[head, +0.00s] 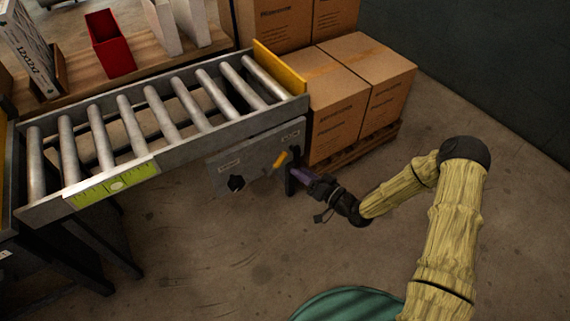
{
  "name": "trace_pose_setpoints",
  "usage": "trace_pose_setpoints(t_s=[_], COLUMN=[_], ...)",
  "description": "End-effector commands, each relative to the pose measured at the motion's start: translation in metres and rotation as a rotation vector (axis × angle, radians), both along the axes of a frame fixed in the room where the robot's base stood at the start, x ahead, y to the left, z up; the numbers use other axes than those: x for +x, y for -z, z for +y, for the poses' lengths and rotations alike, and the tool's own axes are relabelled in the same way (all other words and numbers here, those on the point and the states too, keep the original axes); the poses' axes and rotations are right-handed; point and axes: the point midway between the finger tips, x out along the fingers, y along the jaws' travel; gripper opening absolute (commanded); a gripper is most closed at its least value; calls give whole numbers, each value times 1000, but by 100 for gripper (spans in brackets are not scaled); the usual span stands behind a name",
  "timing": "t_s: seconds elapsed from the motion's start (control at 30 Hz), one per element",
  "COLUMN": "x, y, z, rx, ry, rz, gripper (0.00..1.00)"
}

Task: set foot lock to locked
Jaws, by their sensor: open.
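A grey panel (222,169) hangs on the front side of the roller conveyor. It carries a black knob (236,183) at its lower left and an orange lever (281,159) at its right, tilted with its upper end to the right. Small labels are on the panel, too small to read, so I cannot tell which control is the foot lock. My gripper (290,177) is open, at the right end of the panel, just right of and below the orange lever. I cannot tell whether it touches the lever or panel. The finger tips are dark and partly hard to make out.
The roller conveyor (150,164) runs above the panel. Cardboard boxes (335,105) on a wooden pallet (362,147) stand close behind my gripper. A red bin (110,45) sits on a shelf at the back left. The floor in front and to the right is clear.

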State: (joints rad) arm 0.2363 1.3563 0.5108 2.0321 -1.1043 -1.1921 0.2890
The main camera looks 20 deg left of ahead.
Motion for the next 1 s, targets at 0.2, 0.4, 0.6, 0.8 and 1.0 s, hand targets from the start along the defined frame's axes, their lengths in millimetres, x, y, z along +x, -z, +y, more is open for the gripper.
trace_pose_setpoints(t_s=[0.2,0.4,0.6,0.8,1.0], x=[17,30,34,34,34], y=[3,3,0,0,0], z=[36,61,70,69,69], rx=[-1,0,0,0,0], ry=[-3,-1,0,0,0], rz=[-4,-2,0,0,0], gripper=[41,41,41,41,2])
